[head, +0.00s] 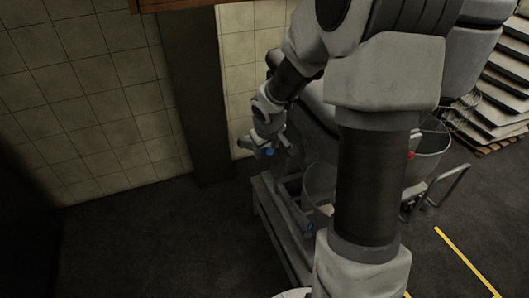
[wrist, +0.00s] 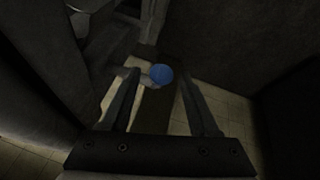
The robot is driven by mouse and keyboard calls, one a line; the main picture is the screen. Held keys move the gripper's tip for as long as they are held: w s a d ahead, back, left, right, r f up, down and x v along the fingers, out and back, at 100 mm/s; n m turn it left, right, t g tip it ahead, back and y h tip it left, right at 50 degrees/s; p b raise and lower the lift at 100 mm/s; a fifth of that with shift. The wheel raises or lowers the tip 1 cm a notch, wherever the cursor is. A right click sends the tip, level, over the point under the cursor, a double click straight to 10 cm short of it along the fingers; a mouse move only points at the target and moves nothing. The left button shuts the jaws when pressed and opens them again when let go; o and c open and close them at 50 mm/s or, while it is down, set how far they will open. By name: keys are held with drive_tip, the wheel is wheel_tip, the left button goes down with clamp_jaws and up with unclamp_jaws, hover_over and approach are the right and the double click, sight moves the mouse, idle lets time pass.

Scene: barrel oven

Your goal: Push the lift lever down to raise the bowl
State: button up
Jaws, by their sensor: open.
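The lift lever's blue round knob (wrist: 161,75) shows in the wrist view between my fingertips. A short grey rod seems to run left from it. In the head view the blue knob (head: 270,152) is a small spot at my gripper (head: 261,146), beside the grey mixer. My gripper (wrist: 157,82) is open, one finger on each side of the knob; I cannot tell whether they touch it. The metal bowl (head: 318,181) sits low at the mixer's front, partly hidden behind my arm.
The mixer's grey base (head: 268,215) stands on a dark floor. A tiled wall (head: 90,90) and a dark pillar (head: 195,90) are close behind on the left. A rack of stacked trays (head: 500,85) is at the far right. The floor at left front is clear.

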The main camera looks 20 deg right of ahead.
drive_tip(key=shift+x, duration=0.95)
clamp_jaws()
idle(0.8)
